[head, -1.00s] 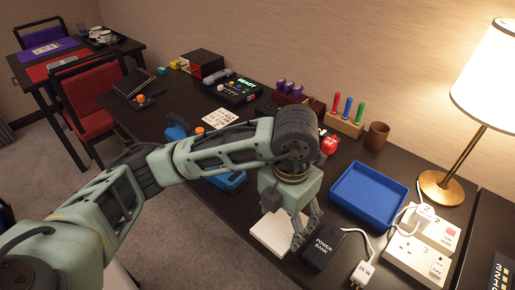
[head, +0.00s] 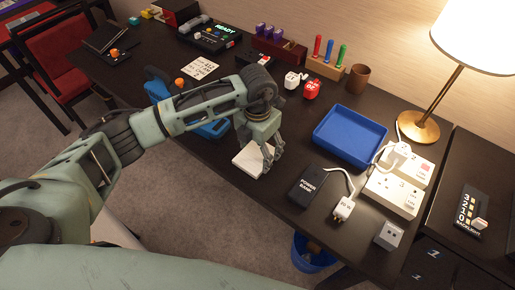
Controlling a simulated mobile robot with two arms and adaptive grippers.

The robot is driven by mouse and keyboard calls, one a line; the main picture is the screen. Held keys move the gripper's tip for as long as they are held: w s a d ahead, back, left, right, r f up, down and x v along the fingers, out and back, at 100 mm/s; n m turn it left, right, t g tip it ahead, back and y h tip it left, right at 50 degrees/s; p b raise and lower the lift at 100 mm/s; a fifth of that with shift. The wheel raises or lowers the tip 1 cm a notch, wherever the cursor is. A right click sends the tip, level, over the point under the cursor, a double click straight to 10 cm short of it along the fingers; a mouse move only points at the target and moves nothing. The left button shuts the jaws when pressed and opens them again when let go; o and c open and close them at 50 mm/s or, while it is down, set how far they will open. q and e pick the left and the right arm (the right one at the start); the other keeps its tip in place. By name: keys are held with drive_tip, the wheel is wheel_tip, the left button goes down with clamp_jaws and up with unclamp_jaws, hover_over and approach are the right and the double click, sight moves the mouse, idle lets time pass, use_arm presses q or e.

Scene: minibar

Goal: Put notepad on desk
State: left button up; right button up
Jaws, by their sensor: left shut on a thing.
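The notepad (head: 250,160) is a small white block at the front edge of the dark desk (head: 225,158). My left gripper (head: 270,163) points down over it and is shut on it, with the fingers at its right side. The gripper hides part of the notepad. I cannot tell whether the notepad touches the desk top or is held just above it. My right gripper is not in view.
A black power bank (head: 311,187) with a white charger (head: 343,208) lies right of the notepad. A blue tray (head: 350,137) is behind it. A lamp (head: 418,125) and white socket boxes (head: 391,193) stand farther right. A blue bin (head: 312,252) is below the desk.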

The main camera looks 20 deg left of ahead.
sight(257, 154)
use_arm(q)
drive_tip(key=shift+f, duration=0.1)
drive_tip(key=shift+f, duration=0.15)
drive_tip(key=o, duration=1.2)
drive_tip(key=shift+r, duration=0.3)
wheel_tip(257, 154, up, 12)
drive_tip(key=b, duration=0.1)
drive_tip(key=shift+b, duration=0.3)
drive_tip(key=shift+f, duration=0.15)
